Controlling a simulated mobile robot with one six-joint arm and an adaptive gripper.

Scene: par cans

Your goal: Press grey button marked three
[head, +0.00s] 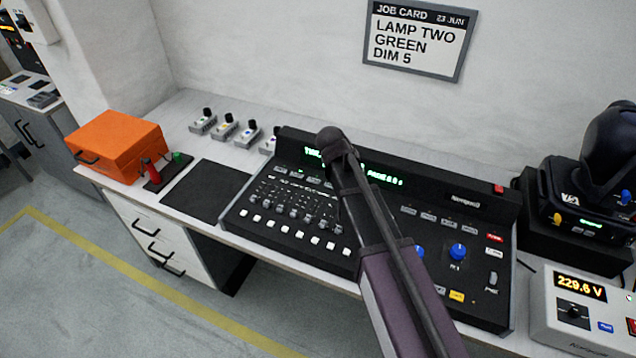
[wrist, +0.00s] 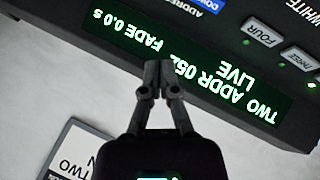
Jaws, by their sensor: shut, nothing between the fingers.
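The grey button marked THREE (wrist: 299,58) is at the right edge of the wrist view, upside down, partly cut off. A grey button marked FOUR (wrist: 263,33) sits beside it. A row of small grey buttons (head: 298,174) shows on the black console (head: 232,213) in the head view, labels too small to read. My gripper (wrist: 159,65) is shut and empty in the wrist view. Its tips appear over the green display, apart from button THREE. In the head view my arm hides the gripper and part of the console.
The display (wrist: 190,75) reads TWO, ADDR 052, FADE 0.0 s, LIVE. A job card (head: 418,40) on the wall reads LAMP TWO GREEN DIM 5. An orange case (head: 118,143) stands left, a black lamp (head: 590,190) and voltage box (head: 575,335) right.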

